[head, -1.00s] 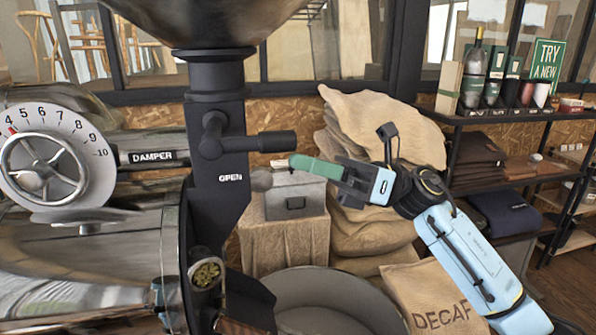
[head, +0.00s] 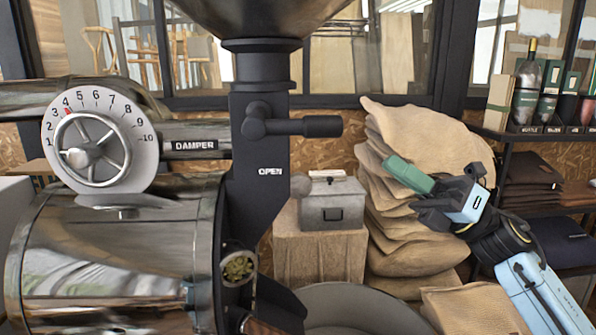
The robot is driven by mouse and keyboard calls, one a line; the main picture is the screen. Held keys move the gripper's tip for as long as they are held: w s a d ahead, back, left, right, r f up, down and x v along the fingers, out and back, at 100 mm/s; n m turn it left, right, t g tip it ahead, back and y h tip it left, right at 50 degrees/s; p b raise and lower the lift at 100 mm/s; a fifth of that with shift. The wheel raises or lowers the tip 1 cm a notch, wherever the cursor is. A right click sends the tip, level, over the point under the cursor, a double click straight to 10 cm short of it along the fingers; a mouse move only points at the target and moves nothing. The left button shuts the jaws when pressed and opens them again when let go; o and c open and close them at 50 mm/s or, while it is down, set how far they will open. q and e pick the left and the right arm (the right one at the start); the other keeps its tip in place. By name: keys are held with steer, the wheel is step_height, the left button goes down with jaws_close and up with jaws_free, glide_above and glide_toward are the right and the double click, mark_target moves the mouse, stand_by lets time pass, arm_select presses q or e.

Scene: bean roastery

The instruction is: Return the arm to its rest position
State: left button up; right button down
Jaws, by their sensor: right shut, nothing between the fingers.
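My right gripper (head: 395,165) is in front of the stacked burlap sacks, to the right of the black roaster column. Its green fingers are shut together with nothing between them and point up and to the left. My light blue right arm comes in from the lower right corner. The gripper is clear of the black handle (head: 310,126), which points right from the column (head: 260,100) above the word OPEN. My left gripper is not in view.
The steel roaster drum (head: 120,255) and damper dial (head: 97,148) fill the left. A grey metal box (head: 332,203) stands on a cloth-covered stand (head: 318,258). Burlap sacks (head: 425,140) are stacked behind my gripper. A shelf (head: 540,134) with bottles is at the right.

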steer(key=w+d+f+m+t+h, duration=0.1)
steer(key=d+f+m+t+h, duration=0.1)
steer(key=f+m+t+h, duration=0.9)
steer(key=w+d+f+m+t+h, duration=0.2)
steer(key=f+m+t+h, duration=0.35)
steer(key=m, duration=1.15)
steer(key=s+d+f+m+g+h, duration=0.1)
steer(key=s+f+m+g+h, duration=0.25)
steer(key=f, duration=0.25)
steer(key=s+d+f+m+g+h, duration=0.2)
steer(key=s+f+m+g+h, duration=0.15)
steer(key=f+m, duration=0.2)
steer(key=s+a+f+m+g, duration=0.1)
steer(key=s+f+m+g, duration=0.2)
steer(key=s+f+g, duration=0.6)
steer(key=s+a+f+m+g, duration=0.1)
steer(key=s+f+m+g, duration=0.15)
steer(key=s+f, duration=0.7)
steer(key=s+f+g+b, duration=0.1)
steer(key=s+f, duration=0.2)
steer(key=f, duration=0.9)
steer(key=s+f+g+b, duration=0.1)
steer(key=s+f, duration=0.2)
steer(key=f, duration=0.8)
steer(key=s+d+f+g+b, duration=0.1)
steer(key=s+d+f+b, duration=0.1)
steer(key=s+f, duration=1.4)
steer(key=shift+s+d+f+n, duration=0.35)
steer(key=shift+s+f, duration=0.05)
steer(key=shift+f, duration=0.4)
